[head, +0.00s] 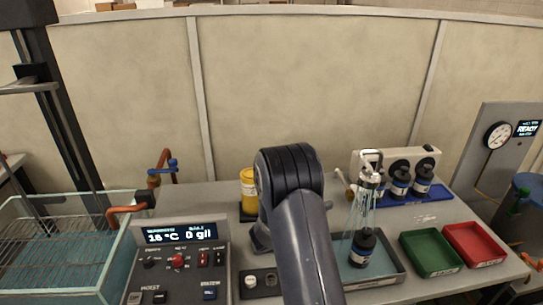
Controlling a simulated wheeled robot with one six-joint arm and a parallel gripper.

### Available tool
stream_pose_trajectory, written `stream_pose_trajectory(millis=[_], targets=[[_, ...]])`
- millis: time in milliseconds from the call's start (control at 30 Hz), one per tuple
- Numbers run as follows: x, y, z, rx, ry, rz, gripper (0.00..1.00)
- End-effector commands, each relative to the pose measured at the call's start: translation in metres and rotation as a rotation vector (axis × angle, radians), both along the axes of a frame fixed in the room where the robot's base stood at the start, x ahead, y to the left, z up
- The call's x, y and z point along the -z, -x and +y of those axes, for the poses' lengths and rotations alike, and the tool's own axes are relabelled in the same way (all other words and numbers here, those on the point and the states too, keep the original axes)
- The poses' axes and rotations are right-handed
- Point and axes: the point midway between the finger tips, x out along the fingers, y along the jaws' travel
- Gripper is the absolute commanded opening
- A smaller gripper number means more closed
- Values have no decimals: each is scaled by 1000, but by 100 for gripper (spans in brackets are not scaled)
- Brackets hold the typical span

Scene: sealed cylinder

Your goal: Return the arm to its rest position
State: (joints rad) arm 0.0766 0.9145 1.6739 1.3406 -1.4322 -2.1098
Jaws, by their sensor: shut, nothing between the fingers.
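My arm (305,235) rises from the bottom edge at the middle of the head view and bends at a dark, rounded joint (288,168) above the bench. The end of the arm and my gripper do not show; the joint and link hide what lies behind them. A dark bottle with a pale label (363,247) stands upright in a grey tray (387,279) right of my arm, under a metal spray fixture (371,160) with thin pale streams coming down.
A yellow container (247,185) stands close left of the arm. A control panel (180,262) and glass tank (112,240) are left. Dark bottles (400,182) stand on a blue tray at right, with green (431,252) and red (474,244) trays nearer. A gauge panel (505,160) stands far right.

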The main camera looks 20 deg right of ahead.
Motion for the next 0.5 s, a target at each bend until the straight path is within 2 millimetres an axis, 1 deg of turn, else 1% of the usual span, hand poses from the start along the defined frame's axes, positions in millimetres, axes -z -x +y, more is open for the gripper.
stream_pose_trajectory(millis=[267,367,500], targets=[[0,0,-2,1,0,0,0],[-1,-1,-9,3,1,-1,0],[-1,-3,-29,6,0,-1,0]])
